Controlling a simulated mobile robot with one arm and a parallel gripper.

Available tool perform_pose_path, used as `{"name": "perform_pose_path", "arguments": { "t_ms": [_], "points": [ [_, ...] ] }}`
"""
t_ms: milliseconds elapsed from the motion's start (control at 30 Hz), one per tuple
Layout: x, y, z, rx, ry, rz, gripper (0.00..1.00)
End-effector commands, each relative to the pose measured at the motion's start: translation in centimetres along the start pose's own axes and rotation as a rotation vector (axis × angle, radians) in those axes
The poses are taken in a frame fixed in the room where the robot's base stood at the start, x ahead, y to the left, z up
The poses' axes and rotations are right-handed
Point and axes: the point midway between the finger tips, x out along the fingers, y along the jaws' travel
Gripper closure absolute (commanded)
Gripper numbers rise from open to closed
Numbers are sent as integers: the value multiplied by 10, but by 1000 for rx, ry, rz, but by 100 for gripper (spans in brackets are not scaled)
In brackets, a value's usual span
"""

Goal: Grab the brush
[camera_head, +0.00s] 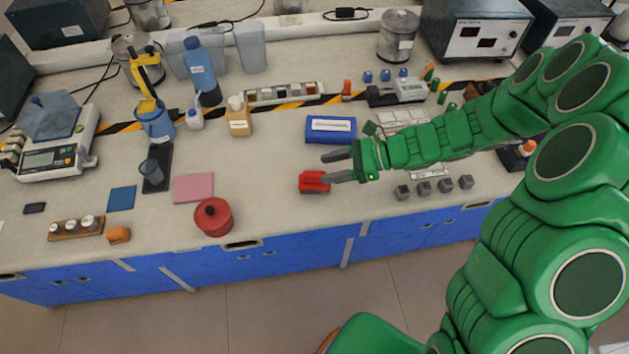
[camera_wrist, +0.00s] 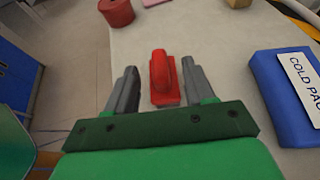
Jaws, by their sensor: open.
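The red brush (camera_head: 311,182) lies on the bench top near the front edge in the head view. In the wrist view the brush (camera_wrist: 161,80) has a raised red handle on a flat red base and sits between my two grey fingers. My gripper (camera_head: 338,167) is open at the end of my green arm, with its fingers pointing left. In the wrist view my gripper (camera_wrist: 160,88) has one finger on each side of the brush, with a gap showing on both sides. The far finger partly hides nothing of the brush handle.
A blue cold pack (camera_wrist: 292,95) lies to the right in the wrist view, and also behind the brush in the head view (camera_head: 331,129). A red pot (camera_head: 213,218) stands to the left. Several grey cubes (camera_head: 424,188) sit to the right. The bench front edge is close.

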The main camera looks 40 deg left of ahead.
Motion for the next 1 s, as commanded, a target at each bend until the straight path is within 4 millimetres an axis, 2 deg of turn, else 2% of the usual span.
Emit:
{"name": "perform_pose_path", "arguments": {
  "t_ms": [100, 367, 700, 1000],
  "points": [
    [12, 1, 0, 0, 0, 2, 47],
    [26, 1, -2, -1, 0, 2, 47],
    [64, 3, -6, -1, 0, 4, 47],
    [69, 2, -7, -2, 1, 1, 47]
  ]
}}
